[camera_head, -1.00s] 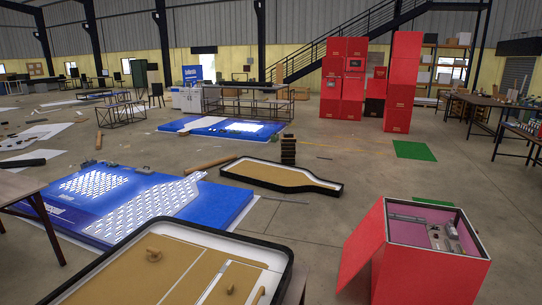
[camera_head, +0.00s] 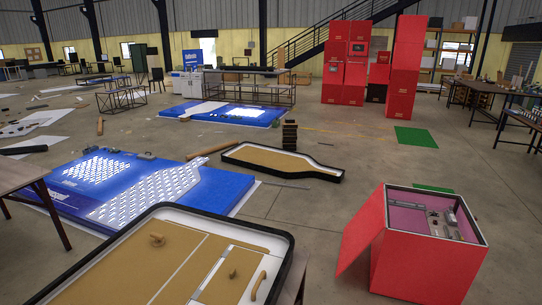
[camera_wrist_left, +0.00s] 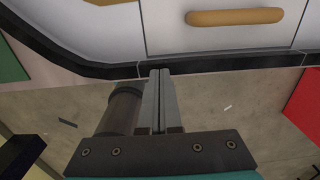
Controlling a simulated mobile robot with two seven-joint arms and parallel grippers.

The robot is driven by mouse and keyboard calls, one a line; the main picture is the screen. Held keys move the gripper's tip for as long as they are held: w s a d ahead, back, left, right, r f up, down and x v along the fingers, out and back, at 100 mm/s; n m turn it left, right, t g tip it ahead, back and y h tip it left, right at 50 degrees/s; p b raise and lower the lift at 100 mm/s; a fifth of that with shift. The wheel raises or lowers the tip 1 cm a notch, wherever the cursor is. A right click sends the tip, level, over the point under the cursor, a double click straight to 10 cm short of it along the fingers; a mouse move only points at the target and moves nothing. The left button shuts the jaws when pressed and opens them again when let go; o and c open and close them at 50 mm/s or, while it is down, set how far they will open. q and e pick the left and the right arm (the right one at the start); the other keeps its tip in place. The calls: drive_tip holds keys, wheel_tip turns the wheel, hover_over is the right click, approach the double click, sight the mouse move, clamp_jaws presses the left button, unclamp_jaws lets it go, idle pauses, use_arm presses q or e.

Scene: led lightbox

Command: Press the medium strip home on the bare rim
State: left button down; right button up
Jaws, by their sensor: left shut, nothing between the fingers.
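The lightbox (camera_head: 190,262) lies in the foreground of the head view, with tan panels, thin pale dividing lines and a raised black rim (camera_head: 285,262). In the left wrist view its black rim (camera_wrist_left: 225,64) crosses the upper part, beside pale panels and a tan handle (camera_wrist_left: 234,17). Thin seams cross the rim in that view. I cannot tell which stretch is the medium strip or which is bare. My left gripper (camera_wrist_left: 160,74) is shut and empty, its fingertips at the rim's outer edge; contact cannot be told. My right gripper is not in view.
A red open box (camera_head: 432,250) stands right of the lightbox. Blue panels (camera_head: 215,190) and another black-rimmed tan piece (camera_head: 275,168) lie on the floor behind. A dark cylinder (camera_wrist_left: 122,108) is beside my left fingers. Floor (camera_head: 315,215) is clear between lightbox and red box.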

use_arm(q)
drive_tip(key=shift+r, duration=0.95)
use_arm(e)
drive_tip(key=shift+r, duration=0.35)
use_arm(q)
drive_tip(key=shift+r, duration=2.05)
